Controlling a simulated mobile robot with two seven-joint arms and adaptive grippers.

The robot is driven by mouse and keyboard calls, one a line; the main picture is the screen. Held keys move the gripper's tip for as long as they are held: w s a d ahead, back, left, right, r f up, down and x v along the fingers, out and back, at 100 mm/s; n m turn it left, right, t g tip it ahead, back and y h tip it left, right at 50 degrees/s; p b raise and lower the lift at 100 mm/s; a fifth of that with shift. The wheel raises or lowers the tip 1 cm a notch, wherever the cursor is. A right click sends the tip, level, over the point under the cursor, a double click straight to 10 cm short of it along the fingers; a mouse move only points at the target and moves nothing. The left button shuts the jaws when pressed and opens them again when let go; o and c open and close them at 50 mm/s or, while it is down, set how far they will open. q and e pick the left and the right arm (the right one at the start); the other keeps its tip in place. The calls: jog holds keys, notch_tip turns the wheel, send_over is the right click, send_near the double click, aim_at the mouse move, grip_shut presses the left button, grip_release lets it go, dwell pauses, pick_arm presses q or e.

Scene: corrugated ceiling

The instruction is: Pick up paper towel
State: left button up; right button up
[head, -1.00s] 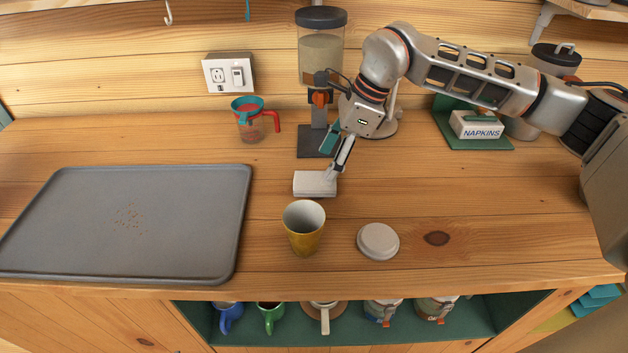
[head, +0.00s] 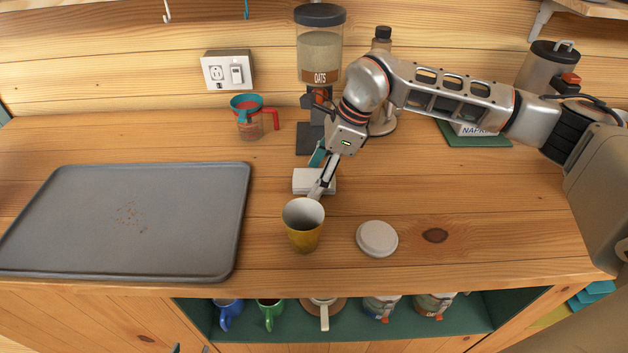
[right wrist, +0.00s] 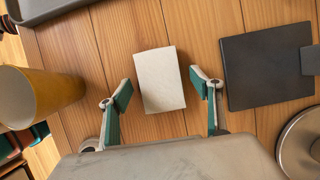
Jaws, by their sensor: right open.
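The paper towel (head: 307,181) is a small white folded stack lying flat on the wooden counter, behind the yellow cup. My right gripper (head: 320,178) comes down over it from the back right and covers part of it in the head view. In the right wrist view the paper towel (right wrist: 160,80) lies between the two open teal-padded fingers of the right gripper (right wrist: 162,90), with gaps on both sides. What look like tips of my left gripper (head: 190,349) barely show at the bottom edge of the head view.
The yellow cup (head: 304,232) stands just in front of the paper towel. A white round lid (head: 377,239) lies to its right. The oats dispenser (head: 320,60) stands behind on a dark base (right wrist: 265,70). A grey tray (head: 90,190) fills the left. A measuring cup (head: 248,120) stands behind.

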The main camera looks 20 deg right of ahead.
aim_at(317, 178)
jog(key=shift+f, duration=0.15)
jog(key=c, duration=0.9)
notch_tip(317, 178, up, 21)
jog(key=shift+f, duration=0.2)
jog(key=shift+c, duration=1)
